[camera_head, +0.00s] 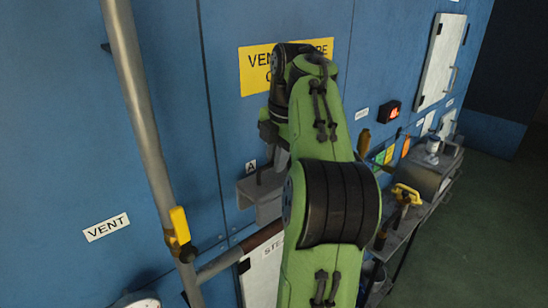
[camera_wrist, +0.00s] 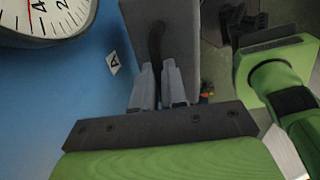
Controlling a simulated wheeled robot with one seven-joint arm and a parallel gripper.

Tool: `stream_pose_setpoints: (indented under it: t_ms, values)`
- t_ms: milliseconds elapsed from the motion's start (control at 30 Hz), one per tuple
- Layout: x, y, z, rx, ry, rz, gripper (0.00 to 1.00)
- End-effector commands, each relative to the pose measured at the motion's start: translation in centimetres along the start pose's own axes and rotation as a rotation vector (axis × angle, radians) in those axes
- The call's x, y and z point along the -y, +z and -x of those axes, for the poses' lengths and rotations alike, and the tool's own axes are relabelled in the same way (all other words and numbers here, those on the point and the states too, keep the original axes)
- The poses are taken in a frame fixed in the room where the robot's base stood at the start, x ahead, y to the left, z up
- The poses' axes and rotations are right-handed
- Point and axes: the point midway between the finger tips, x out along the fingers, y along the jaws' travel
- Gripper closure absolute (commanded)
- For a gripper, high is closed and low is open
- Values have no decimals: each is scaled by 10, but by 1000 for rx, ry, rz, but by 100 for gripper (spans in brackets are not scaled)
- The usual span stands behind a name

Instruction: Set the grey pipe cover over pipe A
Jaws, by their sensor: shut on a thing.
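My gripper (camera_wrist: 160,72) is shut on the dark curved handle (camera_wrist: 156,45) of the grey pipe cover (camera_wrist: 181,28) in the wrist view. In the head view the cover (camera_head: 262,196) is a grey channel-shaped piece close to the blue wall, below the letter A label (camera_head: 251,166). My gripper is just above it, partly hidden by my green arm. A rusty pipe (camera_head: 237,250), apparently pipe A, runs along the wall below the cover. The cover looks apart from it in the head view, but my arm hides its right side.
A grey vertical pipe with a yellow valve handle (camera_head: 180,226) stands left of the cover. A round gauge (camera_wrist: 45,18) is at upper left in the wrist view. A shelf with a yellow-handled tool (camera_head: 405,194) and a jar (camera_head: 433,145) stands at right. Floor beyond is clear.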

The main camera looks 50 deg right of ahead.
Motion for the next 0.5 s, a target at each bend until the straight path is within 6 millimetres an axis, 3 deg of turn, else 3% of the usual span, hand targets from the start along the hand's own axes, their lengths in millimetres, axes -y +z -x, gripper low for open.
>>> stream_pose_setpoints:
  t_ms: [233, 500]
  values:
    - [1, 1, -6, 1, 6, 1, 100]
    - [7, 1, -37, 0, 6, 0, 100]
